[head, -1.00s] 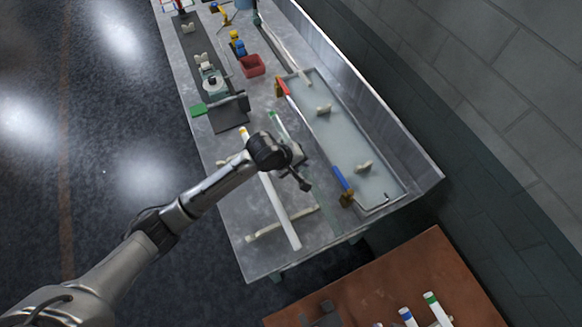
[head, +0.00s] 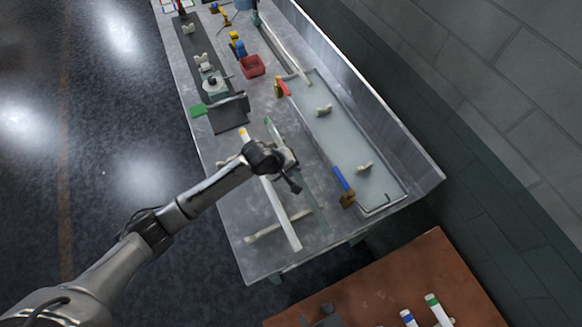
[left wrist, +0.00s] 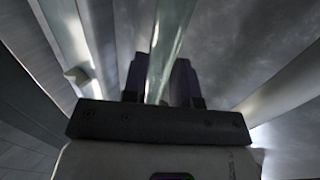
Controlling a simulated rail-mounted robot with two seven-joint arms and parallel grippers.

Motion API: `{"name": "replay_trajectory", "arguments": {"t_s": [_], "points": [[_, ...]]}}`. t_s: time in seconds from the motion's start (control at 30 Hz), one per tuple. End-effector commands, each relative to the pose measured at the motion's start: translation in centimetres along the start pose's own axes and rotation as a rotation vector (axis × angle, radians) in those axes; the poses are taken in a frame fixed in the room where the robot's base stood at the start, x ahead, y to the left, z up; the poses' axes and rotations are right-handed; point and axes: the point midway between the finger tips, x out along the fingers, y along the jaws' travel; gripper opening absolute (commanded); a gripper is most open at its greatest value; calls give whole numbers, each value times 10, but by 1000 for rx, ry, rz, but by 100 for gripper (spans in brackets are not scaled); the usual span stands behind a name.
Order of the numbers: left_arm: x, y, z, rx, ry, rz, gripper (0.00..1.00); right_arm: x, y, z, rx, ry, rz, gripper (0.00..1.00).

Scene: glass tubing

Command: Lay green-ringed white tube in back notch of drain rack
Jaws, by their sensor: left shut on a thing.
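My left gripper (head: 285,167) is shut on the green-ringed tube (head: 269,126), above the grey bench. The tube's green end shows beyond the gripper and its pale, greenish length slants down to the right. In the left wrist view the tube (left wrist: 168,45) looks translucent between the dark fingers (left wrist: 160,82). Cream supports, seemingly the drain rack (head: 268,230), carry a yellow-ringed white tube (head: 281,212) left of the held one. The held tube passes near the right end of the front support; I cannot tell whether it touches. My arm hides part of the rack. My right gripper is not in view.
A shallow tray (head: 340,135) with cream supports lies to the right, with red and blue parts along its near edge. A low wall (head: 395,125) bounds the bench behind it. A brown table (head: 375,285) holds blue- and green-ringed tubes (head: 434,305) at lower right.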

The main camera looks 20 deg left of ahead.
Motion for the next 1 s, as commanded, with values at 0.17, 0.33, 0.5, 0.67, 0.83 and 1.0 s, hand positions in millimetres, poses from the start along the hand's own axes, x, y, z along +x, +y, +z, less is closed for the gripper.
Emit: {"name": "replay_trajectory", "arguments": {"t_s": [0.17, 0.33, 0.5, 0.67, 0.83, 1.0], "points": [[2, -1, 0, -1, -1, 0, 0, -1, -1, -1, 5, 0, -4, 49], [6, -4, 1, -1, -1, 1, 0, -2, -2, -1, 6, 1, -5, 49], [9, -6, 0, -1, -1, 0, 30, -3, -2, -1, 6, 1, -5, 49], [9, -6, 0, 0, 0, 0, 46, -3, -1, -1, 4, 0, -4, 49], [9, -6, 0, 0, 0, 0, 52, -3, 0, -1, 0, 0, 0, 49], [8, -5, 0, 0, 1, 1, 52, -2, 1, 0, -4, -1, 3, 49]]}}
